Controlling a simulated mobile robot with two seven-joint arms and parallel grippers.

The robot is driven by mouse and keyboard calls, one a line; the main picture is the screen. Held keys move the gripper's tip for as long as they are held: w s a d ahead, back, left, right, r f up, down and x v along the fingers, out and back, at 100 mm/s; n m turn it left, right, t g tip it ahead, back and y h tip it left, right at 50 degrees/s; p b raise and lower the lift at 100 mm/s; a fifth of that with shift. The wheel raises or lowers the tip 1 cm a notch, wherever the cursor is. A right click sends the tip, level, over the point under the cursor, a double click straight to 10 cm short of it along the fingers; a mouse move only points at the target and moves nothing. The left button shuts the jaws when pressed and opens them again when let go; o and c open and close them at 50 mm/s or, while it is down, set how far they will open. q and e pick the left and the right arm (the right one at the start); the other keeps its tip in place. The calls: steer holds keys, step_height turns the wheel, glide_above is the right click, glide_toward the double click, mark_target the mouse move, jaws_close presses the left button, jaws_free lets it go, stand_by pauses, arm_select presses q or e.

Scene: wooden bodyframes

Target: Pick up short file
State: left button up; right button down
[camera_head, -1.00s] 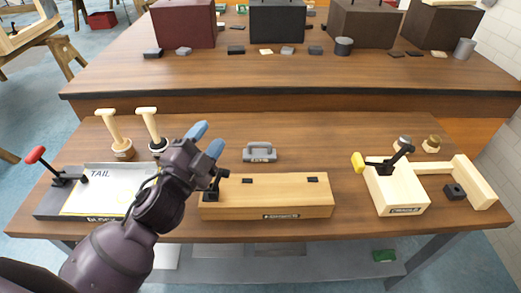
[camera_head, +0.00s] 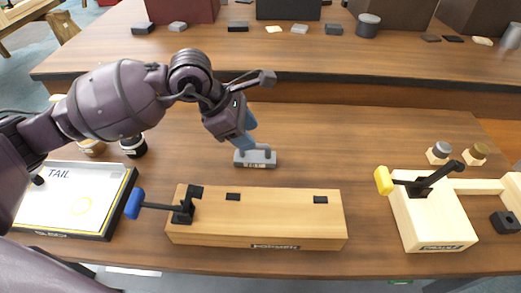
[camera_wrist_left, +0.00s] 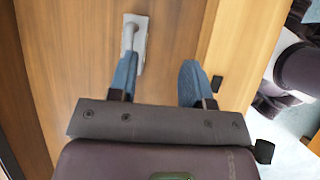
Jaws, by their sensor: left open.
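A short grey tool with a raised bar handle (camera_head: 262,159) lies on the near bench, behind the long wooden block. It looks like the short file, though its label is too small to read. It also shows in the left wrist view (camera_wrist_left: 138,38), ahead of the left finger. My right gripper is not in view.
A long wooden block (camera_head: 270,230) with a blue-knobbed clamp (camera_head: 135,203) stands in front. A framed white sheet (camera_head: 65,198) lies left. A wooden fixture with a yellow-knobbed clamp (camera_head: 430,222) stands right.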

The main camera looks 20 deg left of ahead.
mark_target(255, 153)
arm_select(q)
steer(key=w+f, duration=0.1)
steer(key=w+f+y+b, duration=0.1)
steer(key=f, duration=0.1)
steer(key=w+a+f+y, duration=0.1)
steer(key=shift+w+a+f, duration=0.1)
steer(key=shift+w+f, duration=0.1)
steer(key=shift+f, duration=0.2)
steer(key=x, duration=0.2)
steer(key=b+x, duration=0.1)
steer(key=x, duration=0.2)
steer(key=shift+w+a+f+b, duration=0.3)
steer(key=shift+w+f+b, duration=0.05)
steer(key=shift+w, duration=0.1)
steer(key=shift+w+d+f, duration=0.1)
steer(key=shift+f, duration=0.05)
steer(key=shift+c, duration=0.7)
jaws_close()
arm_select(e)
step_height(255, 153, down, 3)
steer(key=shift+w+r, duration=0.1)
